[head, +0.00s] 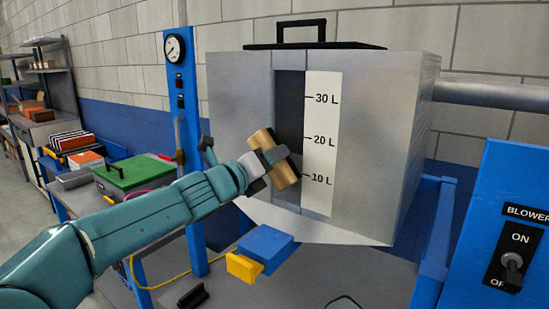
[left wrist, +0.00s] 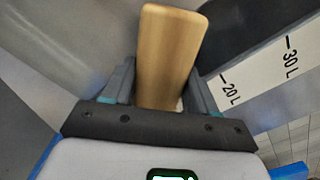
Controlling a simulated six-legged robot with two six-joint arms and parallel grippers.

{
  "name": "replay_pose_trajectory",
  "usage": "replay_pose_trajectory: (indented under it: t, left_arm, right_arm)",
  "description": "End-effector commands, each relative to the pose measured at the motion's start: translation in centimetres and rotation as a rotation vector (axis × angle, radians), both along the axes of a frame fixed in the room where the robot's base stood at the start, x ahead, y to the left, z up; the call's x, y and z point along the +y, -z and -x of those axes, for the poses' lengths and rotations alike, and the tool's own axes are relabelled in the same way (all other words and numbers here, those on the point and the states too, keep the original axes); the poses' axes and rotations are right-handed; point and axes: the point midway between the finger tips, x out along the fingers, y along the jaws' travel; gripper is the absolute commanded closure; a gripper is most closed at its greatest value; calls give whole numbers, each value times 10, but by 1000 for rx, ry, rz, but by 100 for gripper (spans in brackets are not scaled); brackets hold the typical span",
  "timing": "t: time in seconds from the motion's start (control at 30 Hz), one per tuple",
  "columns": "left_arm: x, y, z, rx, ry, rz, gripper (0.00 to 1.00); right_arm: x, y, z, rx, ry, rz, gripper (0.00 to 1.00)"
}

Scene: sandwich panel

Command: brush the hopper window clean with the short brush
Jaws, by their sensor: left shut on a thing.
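The hopper (head: 385,130) is a grey metal box with a dark vertical window (head: 289,105) in its front face. A white scale (head: 322,120) marked 10 L, 20 L and 30 L runs along the window's right side. My left gripper (head: 273,157) is shut on the short brush (head: 262,143), whose tan wooden block is tilted in front of the window's lower part. In the left wrist view the block (left wrist: 168,55) sits between the two fingers. The bristles are mostly hidden, and I cannot tell whether they touch the window. My right gripper is not in view.
A blue post with a gauge (head: 174,48) stands left of the hopper. A blue panel with a blower switch (head: 512,262) is at the right. A blue and yellow block (head: 262,250) is below the hopper. A bench at the left holds a green-lidded box (head: 134,172).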

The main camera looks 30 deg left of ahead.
Motion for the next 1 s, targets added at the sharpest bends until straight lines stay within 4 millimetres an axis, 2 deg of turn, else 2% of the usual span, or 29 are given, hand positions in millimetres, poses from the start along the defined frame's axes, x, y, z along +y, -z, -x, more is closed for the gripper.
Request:
replay_pose_trajectory:
  t: [0.03, 0.2, 0.57, 1.0]
  left_arm:
    - [6, -3, -1, 3, -3, 0, 67]
    - [18, -1, -4, 3, -2, -1, 67]
    - [20, 2, -3, 3, -2, 0, 67]
    - [24, 0, 43, 1, -1, -1, 67]
  right_arm:
    - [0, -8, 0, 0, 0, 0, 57]
    - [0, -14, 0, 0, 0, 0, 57]
    - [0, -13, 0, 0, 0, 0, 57]
    - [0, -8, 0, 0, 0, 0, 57]
